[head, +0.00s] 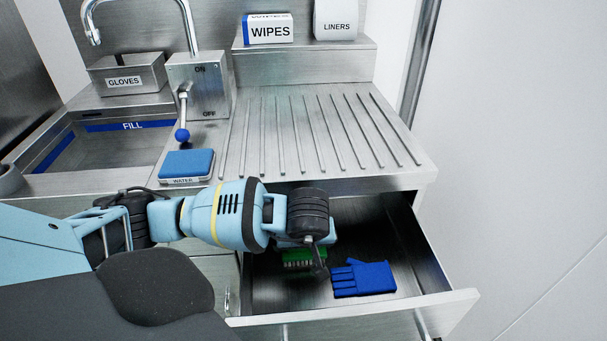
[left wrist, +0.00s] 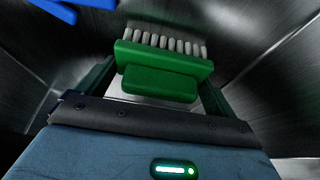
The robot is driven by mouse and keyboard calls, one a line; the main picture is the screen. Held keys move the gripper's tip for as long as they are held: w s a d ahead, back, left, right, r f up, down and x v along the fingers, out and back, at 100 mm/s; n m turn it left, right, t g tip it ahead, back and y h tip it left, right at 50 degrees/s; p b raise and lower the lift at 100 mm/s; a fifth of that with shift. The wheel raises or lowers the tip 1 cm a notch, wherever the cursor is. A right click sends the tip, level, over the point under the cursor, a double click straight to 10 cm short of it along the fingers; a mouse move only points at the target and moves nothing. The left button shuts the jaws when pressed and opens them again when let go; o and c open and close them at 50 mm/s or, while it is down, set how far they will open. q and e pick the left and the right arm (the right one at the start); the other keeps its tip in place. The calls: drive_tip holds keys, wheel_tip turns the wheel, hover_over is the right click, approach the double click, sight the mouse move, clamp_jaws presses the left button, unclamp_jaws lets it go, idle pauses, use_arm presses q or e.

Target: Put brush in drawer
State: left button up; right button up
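A green brush (head: 305,255) with pale bristles is inside the open drawer (head: 420,308), left of a blue glove. In the left wrist view the brush (left wrist: 160,68) sits between the two fingers, bristles away from the palm. My left gripper (head: 318,262) reaches down into the drawer over the brush and partly hides it. Its fingers (left wrist: 160,88) are wide apart, with narrow gaps beside the brush's raised back block. I cannot tell whether the brush's ends touch the fingertips. My right gripper is not in view.
The blue glove (head: 364,279) lies on the drawer floor. Above are a ridged drainboard (head: 335,170), a blue sponge (head: 187,163), a sink (head: 100,150) and a blue-knobbed lever (head: 182,134). The counter's front edge overhangs the drawer's back. The drawer's right side is clear.

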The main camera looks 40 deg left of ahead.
use_arm(q)
drive_tip(key=shift+o, duration=0.6)
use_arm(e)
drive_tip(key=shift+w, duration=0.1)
use_arm(q)
drive_tip(key=shift+r, duration=0.5)
drive_tip(key=p+v, duration=0.1)
drive_tip(key=v, duration=1)
drive_tip(key=shift+r+p, duration=0.2)
drive_tip(key=shift+p, duration=0.2)
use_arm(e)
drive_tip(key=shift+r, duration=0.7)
use_arm(q)
drive_tip(key=shift+s, duration=0.1)
